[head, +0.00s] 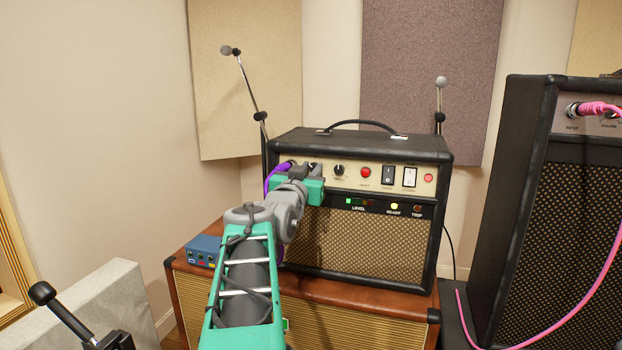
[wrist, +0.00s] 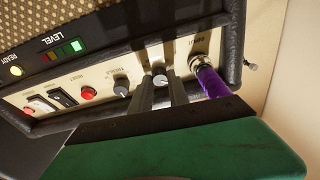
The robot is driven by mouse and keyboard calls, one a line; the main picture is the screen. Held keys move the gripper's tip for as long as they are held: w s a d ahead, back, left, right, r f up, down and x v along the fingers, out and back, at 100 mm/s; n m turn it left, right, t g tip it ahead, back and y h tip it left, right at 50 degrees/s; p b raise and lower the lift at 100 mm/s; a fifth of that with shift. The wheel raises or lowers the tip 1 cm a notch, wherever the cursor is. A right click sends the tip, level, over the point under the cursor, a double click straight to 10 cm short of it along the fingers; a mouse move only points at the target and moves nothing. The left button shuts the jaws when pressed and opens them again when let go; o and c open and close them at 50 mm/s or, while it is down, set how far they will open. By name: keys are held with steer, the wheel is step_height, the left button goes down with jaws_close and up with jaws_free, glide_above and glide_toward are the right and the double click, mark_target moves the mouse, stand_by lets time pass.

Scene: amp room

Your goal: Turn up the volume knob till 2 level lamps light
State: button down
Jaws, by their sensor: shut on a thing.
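The amp (head: 432,230) stands on a brown cabinet with its control panel facing me. My gripper (head: 308,170) is at the left part of the panel in the head view. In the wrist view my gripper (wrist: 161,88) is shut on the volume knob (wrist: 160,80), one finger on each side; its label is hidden. The level lamps (head: 349,201) sit below the panel. The end lamp glows bright green, also in the wrist view (wrist: 76,46). The lamp beside it looks green but dimmer; I cannot tell whether it is lit.
A purple plug (wrist: 211,82) sits in the input jack close beside my fingers. Another knob (wrist: 121,87), a red button (wrist: 89,93) and switches (head: 388,175) share the panel. The yellow ready lamp (head: 394,206) is lit; the trip lamp (head: 417,208) looks dark. A black amp (head: 518,180) stands right.

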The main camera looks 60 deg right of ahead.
stand_by(0.4)
steer(key=c, duration=1.5)
jaws_free()
steer(key=shift+c, duration=0.2)
steer(key=shift+a, duration=0.1)
steer(key=s+a, duration=0.1)
steer(key=a, duration=0.6)
steer(key=shift+s+a+f+p, duration=0.2)
steer(key=shift+a+f+p, duration=0.05)
steer(key=shift+f+p, duration=0.05)
